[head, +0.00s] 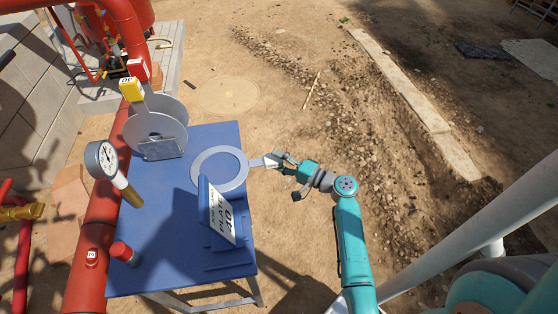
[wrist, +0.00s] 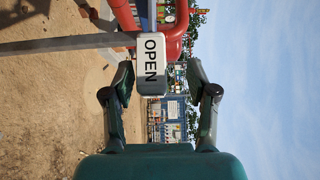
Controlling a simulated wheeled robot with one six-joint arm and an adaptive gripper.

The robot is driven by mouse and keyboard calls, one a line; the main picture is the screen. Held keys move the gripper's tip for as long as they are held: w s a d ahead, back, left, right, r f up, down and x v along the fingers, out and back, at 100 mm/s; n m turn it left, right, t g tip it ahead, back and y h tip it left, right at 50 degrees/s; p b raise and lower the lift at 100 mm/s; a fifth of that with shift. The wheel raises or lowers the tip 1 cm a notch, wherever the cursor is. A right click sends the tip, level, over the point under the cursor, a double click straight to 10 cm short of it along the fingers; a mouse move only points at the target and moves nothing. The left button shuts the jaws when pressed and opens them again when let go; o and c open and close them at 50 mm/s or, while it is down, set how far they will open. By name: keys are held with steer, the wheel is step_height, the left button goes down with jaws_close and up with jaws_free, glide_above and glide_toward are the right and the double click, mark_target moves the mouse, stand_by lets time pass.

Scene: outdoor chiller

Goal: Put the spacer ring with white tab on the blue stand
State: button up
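The spacer ring (head: 196,163) is a flat grey ring. In the head view it shows over the back right part of the blue stand (head: 150,230). Whether it rests there or hangs above is unclear. Its handle points right and ends in the white tab (head: 269,160). In the wrist view the white tab (wrist: 151,62) reads OPEN and sits between my fingers, close to the left one, with a gap to the right one. My gripper (wrist: 160,85) is open around or just behind the tab. In the head view my gripper (head: 279,160) reaches it from the right.
A lettered upright plate (head: 219,212) stands on the stand just in front of the ring. Grey round flanges (head: 155,125) with yellow (head: 131,89) and red (head: 137,69) tabs stand behind left. A gauge (head: 102,159) and red pipe (head: 88,255) border the left. Right ground is open.

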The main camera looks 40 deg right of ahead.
steer(key=o, duration=0.5)
steer(key=shift+v, duration=3.55)
steer(key=shift+r, duration=0.1)
step_height(320, 180, up, 10)
steer(key=shift+f, duration=0.1)
